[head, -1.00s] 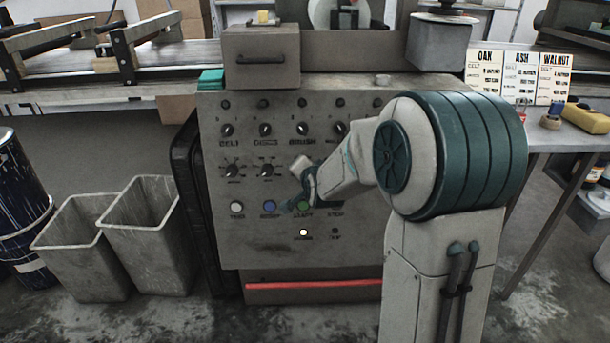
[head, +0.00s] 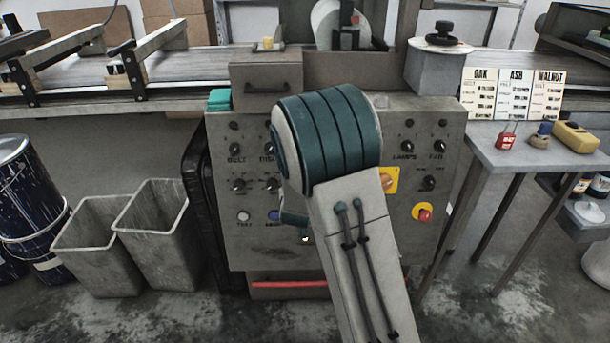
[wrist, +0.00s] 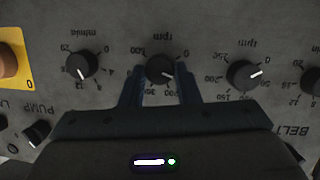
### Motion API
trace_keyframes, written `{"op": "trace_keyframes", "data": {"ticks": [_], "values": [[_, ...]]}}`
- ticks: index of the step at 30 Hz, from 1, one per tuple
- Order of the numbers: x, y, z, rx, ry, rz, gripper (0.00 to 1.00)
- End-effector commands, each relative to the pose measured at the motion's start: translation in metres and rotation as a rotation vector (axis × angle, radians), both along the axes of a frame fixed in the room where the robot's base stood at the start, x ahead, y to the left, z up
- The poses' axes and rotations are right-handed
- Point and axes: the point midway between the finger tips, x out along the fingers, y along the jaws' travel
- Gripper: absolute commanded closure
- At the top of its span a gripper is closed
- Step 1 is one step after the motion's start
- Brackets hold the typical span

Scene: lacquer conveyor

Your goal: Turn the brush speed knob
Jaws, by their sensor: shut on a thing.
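In the wrist view, which shows the panel upside down, the two fingers of my gripper (wrist: 160,85) stand on either side of a dark round knob (wrist: 160,69) under an "rpm" scale and are shut on it. I take it as the brush speed knob; its name label is hidden. Its white pointer mark is partly visible, towards the lower right.
Similar knobs flank it in the wrist view, one marked "rpm" (wrist: 245,74) and one marked "m/min" (wrist: 81,66). A yellow-backed switch (wrist: 10,60) is at the left edge. In the head view, a red button (head: 424,214) sits right of my arm. Bins (head: 150,235) stand left.

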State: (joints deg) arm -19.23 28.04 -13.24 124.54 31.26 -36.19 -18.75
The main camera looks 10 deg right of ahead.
Motion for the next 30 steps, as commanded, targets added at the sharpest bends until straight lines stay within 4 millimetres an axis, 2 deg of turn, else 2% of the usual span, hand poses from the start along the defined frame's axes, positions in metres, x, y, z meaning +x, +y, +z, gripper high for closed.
{"op": "trace_keyframes", "data": {"ticks": [1,18,30], "values": [[0.0002,0.0002,0.0058,-0.045,0.008,0.007,0.94],[0.0012,0.0043,0.0017,-0.565,0.092,0.105,0.94],[0.0014,0.0055,-0.0015,-0.826,0.134,0.152,0.94]]}}
